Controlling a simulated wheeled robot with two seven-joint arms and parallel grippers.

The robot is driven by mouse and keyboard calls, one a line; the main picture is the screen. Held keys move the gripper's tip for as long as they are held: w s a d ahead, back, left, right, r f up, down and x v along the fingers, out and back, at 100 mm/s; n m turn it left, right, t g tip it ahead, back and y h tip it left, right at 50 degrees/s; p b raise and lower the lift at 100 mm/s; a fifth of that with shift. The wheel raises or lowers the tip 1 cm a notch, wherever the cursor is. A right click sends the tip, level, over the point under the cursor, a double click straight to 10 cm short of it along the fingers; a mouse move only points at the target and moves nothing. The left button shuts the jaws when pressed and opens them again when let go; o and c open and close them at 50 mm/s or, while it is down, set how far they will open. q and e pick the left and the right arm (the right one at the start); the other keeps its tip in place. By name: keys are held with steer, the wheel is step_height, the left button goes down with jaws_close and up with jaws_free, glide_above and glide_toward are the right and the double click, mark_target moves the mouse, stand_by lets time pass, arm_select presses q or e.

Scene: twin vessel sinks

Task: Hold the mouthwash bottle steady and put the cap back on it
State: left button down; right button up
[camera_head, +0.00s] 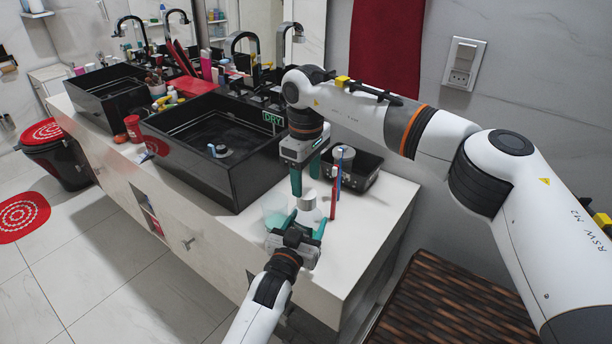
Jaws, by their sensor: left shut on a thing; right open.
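My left gripper (304,224) comes in from below at the counter's front and is shut on a small pale bottle (308,214), which looks like the mouthwash bottle. The bottle seems upright on the white counter, with its lower part hidden by the gripper. A silvery, cap-like cylinder (308,197) shows at the top of the bottle; I cannot tell whether it is seated or only near the neck. My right gripper (307,181) points down just above it, with its teal fingers open and apart.
A clear cup-like vessel (275,205) with teal at its base stands left of the bottle. Red and blue upright sticks (334,196) and a black tray (362,176) are close on the right. The black sink (225,178) is to the left. The counter's front right is clear.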

steer(key=n, duration=0.3)
steer(key=shift+r+n, duration=0.1)
steer(key=shift+n, duration=0.2)
steer(key=n, duration=0.4)
steer(key=shift+r, duration=0.15)
steer(key=n, duration=0.7)
steer(key=shift+r, duration=0.2)
steer(key=n, duration=0.7)
steer(key=shift+r, duration=0.2)
steer(key=n, duration=0.7)
steer(key=shift+r, duration=0.25)
steer(key=n, duration=0.4)
steer(key=shift+r+n, duration=0.15)
steer(key=shift+n, duration=0.25)
steer(key=n, duration=0.4)
steer(key=shift+r+n, duration=0.15)
steer(key=shift+n, duration=0.15)
steer(key=n, duration=0.4)
steer(key=shift+r, duration=0.15)
steer(key=n, duration=0.6)
steer(key=shift+r+n, duration=0.15)
steer(key=shift+n, duration=0.15)
